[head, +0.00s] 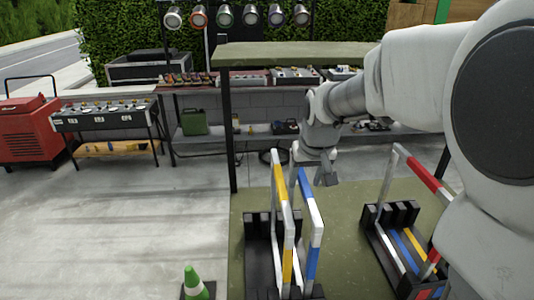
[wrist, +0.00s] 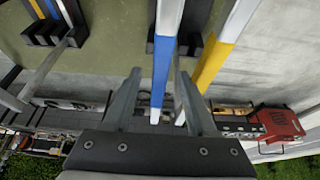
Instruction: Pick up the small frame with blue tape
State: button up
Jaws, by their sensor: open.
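The small frame with blue tape (head: 312,206) is a thin white bar frame with a blue band, standing upright in a black slotted rack (head: 258,240). A similar frame with yellow tape (head: 281,189) stands just left of it in the same rack. My gripper (head: 327,179) is open and empty, close to the top of the blue-taped frame. In the wrist view the blue-taped frame (wrist: 163,70) shows between the spread fingers of my gripper (wrist: 157,72), and the yellow-taped frame (wrist: 215,58) is on the right. I cannot tell how far the fingertips are from the bar.
A second black rack (head: 390,215) on the right holds a red-taped frame (head: 425,172) and several coloured bars. A green table (head: 330,54) with a dark leg is behind. A green cone (head: 194,282) stands at front left.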

jog(key=x, duration=0.6)
jog(key=shift+w+f+p, duration=0.3)
jog(key=shift+p, duration=0.15)
jog(key=shift+f+b, duration=0.25)
jog(key=shift+b, duration=0.1)
dwell(0.4)
grip_shut()
dwell(1.2)
